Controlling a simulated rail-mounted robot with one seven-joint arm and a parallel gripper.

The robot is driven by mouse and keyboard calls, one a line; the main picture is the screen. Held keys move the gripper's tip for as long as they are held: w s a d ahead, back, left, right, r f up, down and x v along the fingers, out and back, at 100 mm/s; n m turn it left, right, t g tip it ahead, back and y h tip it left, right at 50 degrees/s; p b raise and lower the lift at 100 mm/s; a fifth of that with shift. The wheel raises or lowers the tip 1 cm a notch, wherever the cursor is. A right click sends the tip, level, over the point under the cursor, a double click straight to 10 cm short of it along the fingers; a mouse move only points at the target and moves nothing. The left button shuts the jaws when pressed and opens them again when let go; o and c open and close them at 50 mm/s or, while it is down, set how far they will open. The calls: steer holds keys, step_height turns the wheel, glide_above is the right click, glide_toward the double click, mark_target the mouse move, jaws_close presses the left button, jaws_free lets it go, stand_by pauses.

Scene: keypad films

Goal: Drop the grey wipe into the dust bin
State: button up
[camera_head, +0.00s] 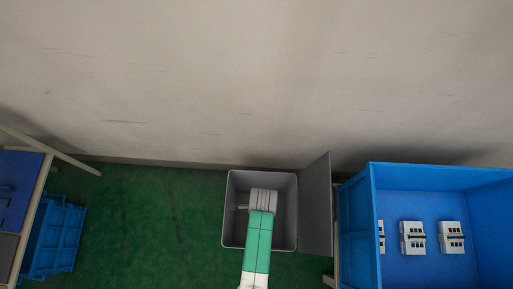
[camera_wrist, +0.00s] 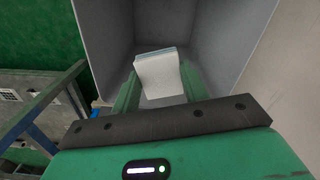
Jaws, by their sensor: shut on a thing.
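The dust bin (camera_head: 231,212) is a grey open box on the green floor, seen from above in the head view. Its lid (camera_head: 317,207) stands open on the right side. In the wrist view the bin's grey inner walls (camera_wrist: 105,40) surround the view ahead of my gripper (camera_wrist: 160,80). The green fingers are shut on a pale, light grey block-like thing, which I take as the grey wipe (camera_wrist: 158,73). It is held over or inside the bin's mouth; the exact height cannot be told. In the head view my arm hides the gripper and wipe.
A blue open box (camera_head: 360,225) with several white breaker-like devices (camera_head: 412,238) stands right of the bin. A blue crate (camera_head: 55,237) and a table frame (camera_head: 35,215) are at the left. A pale wall (camera_head: 250,80) is behind. Green floor (camera_head: 150,220) is clear left of the bin.

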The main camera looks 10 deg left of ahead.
step_height(320, 180, down, 6)
steer(key=b, duration=0.6)
steer(key=shift+f, duration=0.15)
steer(key=o, duration=1)
step_height(320, 180, up, 8)
steer(key=p, duration=0.4)
